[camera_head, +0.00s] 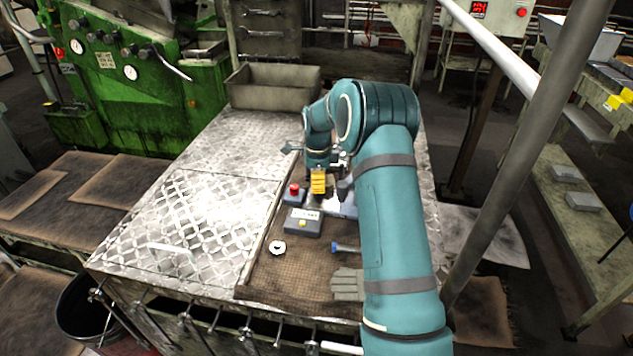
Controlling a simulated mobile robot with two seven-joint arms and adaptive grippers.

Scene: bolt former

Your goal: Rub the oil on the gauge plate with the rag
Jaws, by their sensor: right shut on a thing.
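My right arm reaches in from the lower right, and its gripper (337,172) is low over the far right part of the bench. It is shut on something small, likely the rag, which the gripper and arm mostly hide. A pale bluish plate (335,206), seemingly the gauge plate, lies flat just below the gripper, partly behind my forearm. A yellow-orange block (318,184) stands at its left, close to the gripper. I cannot make out oil on the plate or tell whether the rag touches it. My left gripper is not in view.
A red-button box (294,193) and a grey box with a yellow button (303,222) stand left of the plate. A white ring (277,247), a blue bolt (346,248) and grey gloves (348,284) lie on the brown mat (295,275). A metal bin (272,87) stands behind.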

